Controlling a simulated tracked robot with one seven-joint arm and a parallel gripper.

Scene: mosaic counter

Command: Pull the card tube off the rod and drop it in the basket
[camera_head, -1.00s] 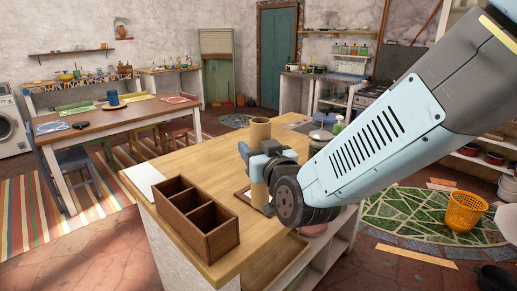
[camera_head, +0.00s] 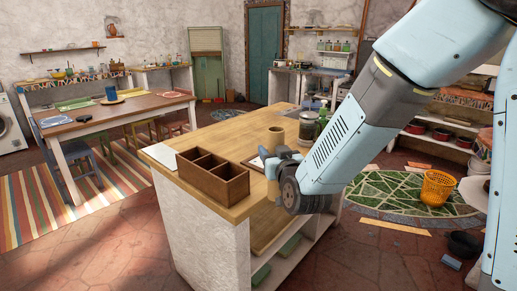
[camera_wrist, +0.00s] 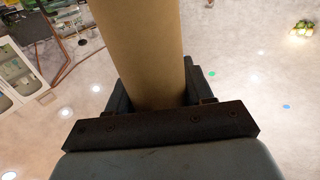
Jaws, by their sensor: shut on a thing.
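The card tube (camera_head: 277,137) is a tan upright cylinder at the right side of the wooden counter. My gripper (camera_head: 273,165) is shut around its middle, with tube showing above and below. In the wrist view the tube (camera_wrist: 140,50) fills the space between my dark fingers (camera_wrist: 150,98). No rod shows in either view. The tube's lower end appears in front of the counter edge, clear of the stand. The orange basket (camera_head: 436,187) stands on the floor at right.
A brown compartment box (camera_head: 212,180) sits near the counter's front edge, left of my gripper. A dark jar (camera_head: 307,126) and a green bottle (camera_head: 323,112) stand behind the tube. Open shelves (camera_head: 290,240) are under the counter. A dark bowl (camera_head: 465,243) lies on the floor at right.

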